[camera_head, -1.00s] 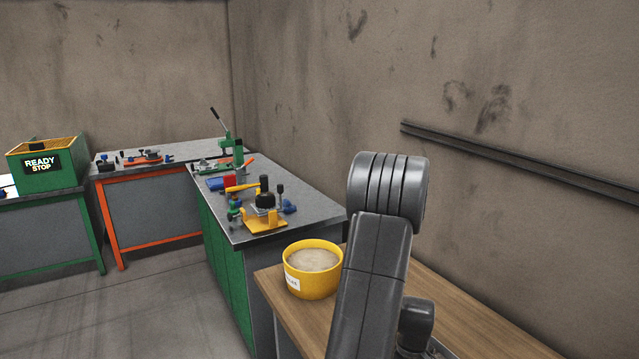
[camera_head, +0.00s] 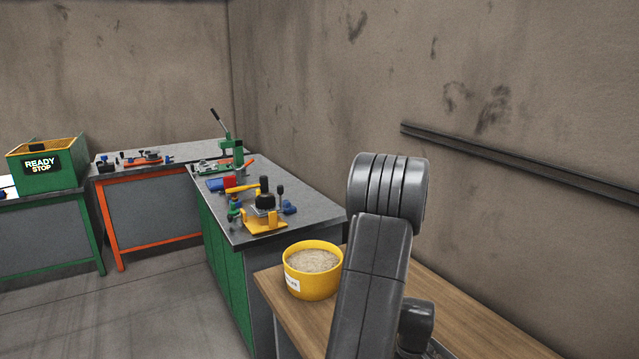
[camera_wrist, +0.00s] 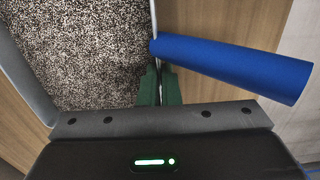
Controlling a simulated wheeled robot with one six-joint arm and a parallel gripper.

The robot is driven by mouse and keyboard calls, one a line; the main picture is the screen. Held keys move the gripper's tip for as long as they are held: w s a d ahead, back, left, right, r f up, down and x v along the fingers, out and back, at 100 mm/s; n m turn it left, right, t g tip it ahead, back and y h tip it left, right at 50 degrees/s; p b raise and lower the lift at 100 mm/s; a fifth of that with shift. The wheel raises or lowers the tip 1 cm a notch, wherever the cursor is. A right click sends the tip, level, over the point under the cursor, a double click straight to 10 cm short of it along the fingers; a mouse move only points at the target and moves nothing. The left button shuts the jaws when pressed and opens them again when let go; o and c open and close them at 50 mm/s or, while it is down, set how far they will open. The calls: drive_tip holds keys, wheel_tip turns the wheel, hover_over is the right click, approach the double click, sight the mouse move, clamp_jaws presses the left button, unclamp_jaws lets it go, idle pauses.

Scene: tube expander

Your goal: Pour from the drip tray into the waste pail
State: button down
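A yellow pail (camera_head: 312,285) with a white label, too blurred to read, stands upright near the left end of the wooden bench. It holds pale grainy stuff; I take it as the waste pail. The wrist view shows a grey-walled tray (camera_wrist: 35,85) full of speckled grains, seemingly the drip tray. A blue cylindrical handle (camera_wrist: 235,70) sticks out to its right. The green fingers of my gripper (camera_wrist: 159,82) are close together at the tray's thin right wall, seemingly clamped on it. In the head view my arm hides gripper and tray.
The wooden bench (camera_head: 465,325) runs along the right wall. A grey-topped bench (camera_head: 300,205) beyond the pail carries a yellow-based device (camera_head: 264,222) and a green press (camera_head: 232,150). A green box reading READY STOP (camera_head: 45,165) stands far left. The floor at left is clear.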

drive_tip(key=shift+r, duration=0.35)
idle(0.3)
drive_tip(key=shift+r+p, duration=0.7)
drive_tip(key=shift+r, duration=0.35)
drive_tip(key=shift+r, duration=0.2)
idle(0.4)
drive_tip(key=shift+r+p, duration=2.05)
drive_tip(key=shift+r, duration=0.9)
drive_tip(key=shift+w, duration=0.1)
